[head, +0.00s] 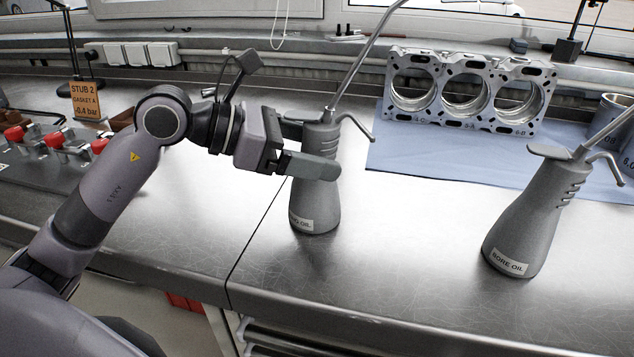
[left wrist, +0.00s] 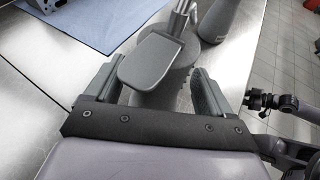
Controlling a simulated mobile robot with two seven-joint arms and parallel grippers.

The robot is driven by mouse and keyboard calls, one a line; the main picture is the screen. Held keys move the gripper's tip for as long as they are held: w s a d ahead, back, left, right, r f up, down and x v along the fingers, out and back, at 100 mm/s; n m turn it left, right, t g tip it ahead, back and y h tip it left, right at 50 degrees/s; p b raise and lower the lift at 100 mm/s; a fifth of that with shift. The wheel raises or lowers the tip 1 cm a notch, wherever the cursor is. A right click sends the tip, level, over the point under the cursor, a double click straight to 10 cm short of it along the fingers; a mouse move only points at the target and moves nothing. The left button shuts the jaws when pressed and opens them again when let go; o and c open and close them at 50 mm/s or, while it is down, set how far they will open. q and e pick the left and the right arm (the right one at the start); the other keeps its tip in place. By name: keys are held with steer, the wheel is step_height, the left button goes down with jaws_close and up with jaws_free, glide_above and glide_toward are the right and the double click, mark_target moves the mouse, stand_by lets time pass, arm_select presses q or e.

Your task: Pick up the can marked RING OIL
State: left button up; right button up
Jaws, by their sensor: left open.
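A grey oil can (head: 316,200) stands upright on the metal bench in the middle of the head view. Its label is partly cut off and ends in "OIL". My left gripper (head: 312,160) is at the upper body of this can, open, with one finger across its front. In the left wrist view the can's body (left wrist: 165,88) and its thumb lever (left wrist: 150,60) sit between the two open fingers (left wrist: 155,85). I cannot tell whether the fingers touch it. A second grey can (head: 530,215), labelled BORE OIL, stands at the right.
An engine block (head: 470,92) stands on a blue mat (head: 400,160) at the back right, with a metal cylinder (head: 612,108) beside it. A panel with red knobs (head: 45,160) and an orange sign (head: 86,100) are at the left. The bench front between the cans is clear.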

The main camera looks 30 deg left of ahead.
arm_select(q)
steer(key=shift+x, duration=1.35)
jaws_close()
steer(key=shift+r, duration=0.1)
